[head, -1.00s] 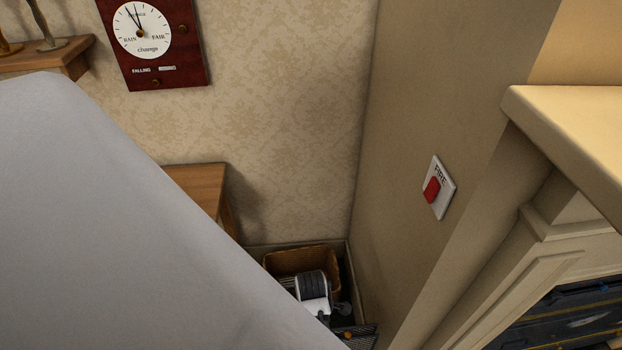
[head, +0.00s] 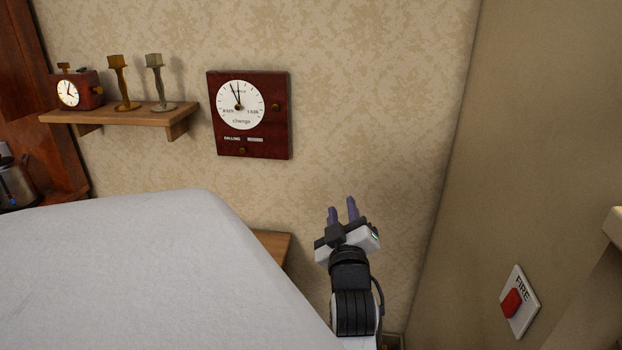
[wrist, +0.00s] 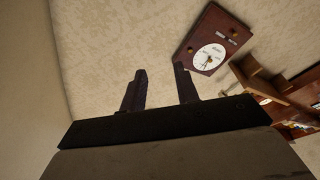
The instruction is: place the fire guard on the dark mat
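Neither the fire guard nor the dark mat can be made out in the head or wrist view now. My gripper (head: 342,206) points upward in the head view, in front of the patterned wall and below and right of the red wall panel. Its two dark purple fingers stand apart with nothing between them. In the wrist view the open fingers (wrist: 160,80) have only wallpaper behind them.
The red barometer-like panel (head: 280,125) hangs on the wall. A wooden shelf (head: 120,115) holds a clock and two candlesticks. A red FIRE switch (head: 512,303) is on the right wall. A wooden surface (head: 272,246) shows behind the large pale shape at lower left.

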